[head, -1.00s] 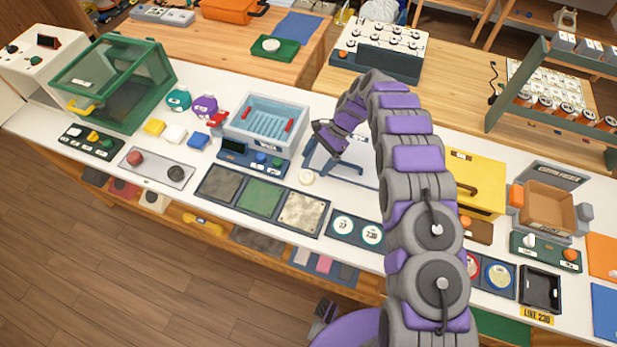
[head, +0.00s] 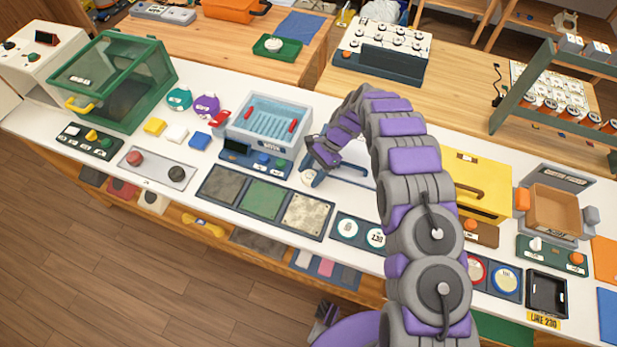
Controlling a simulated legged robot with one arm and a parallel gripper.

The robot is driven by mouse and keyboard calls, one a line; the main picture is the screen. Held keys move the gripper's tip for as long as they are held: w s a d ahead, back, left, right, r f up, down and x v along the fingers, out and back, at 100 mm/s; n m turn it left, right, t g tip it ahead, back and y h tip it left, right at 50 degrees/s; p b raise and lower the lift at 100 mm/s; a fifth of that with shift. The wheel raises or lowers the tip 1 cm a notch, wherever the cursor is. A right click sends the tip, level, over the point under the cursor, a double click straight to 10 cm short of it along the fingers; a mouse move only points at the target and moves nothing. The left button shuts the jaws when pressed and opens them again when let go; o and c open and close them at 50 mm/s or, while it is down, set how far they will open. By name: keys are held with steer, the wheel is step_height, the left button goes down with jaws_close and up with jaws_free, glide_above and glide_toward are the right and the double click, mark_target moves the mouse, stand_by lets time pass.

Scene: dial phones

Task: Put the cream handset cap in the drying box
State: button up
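A small round cream cap (head: 308,177) lies on the white counter, right of the bath's control panel. My gripper (head: 315,165) is low over it, close to or touching it. Its fingers are small and partly hidden by my arm, so I cannot tell whether they are open or shut. A green box with clear panels and a yellow handle (head: 117,78) stands at the far left and looks like the drying box; I cannot read its label. Its clear front appears closed.
A blue-white bath (head: 268,122) with red handles stands left of my gripper. Grey, green and speckled pads (head: 262,200) lie in front. A yellow box (head: 468,185) stands to the right, behind my arm. Yellow, white and blue blocks (head: 176,133) sit near the green box.

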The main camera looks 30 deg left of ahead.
mark_target(313, 175)
steer(key=shift+d+r, duration=0.15)
steer(key=shift+d, duration=0.45)
steer(key=c, duration=0.7)
steer(key=shift+a, duration=0.3)
steer(key=shift+a+r, duration=0.1)
steer(key=shift+r, duration=0.25)
step_height(313, 175, up, 17)
steer(key=shift+r+p, duration=0.1)
steer(key=shift+p, duration=1.15)
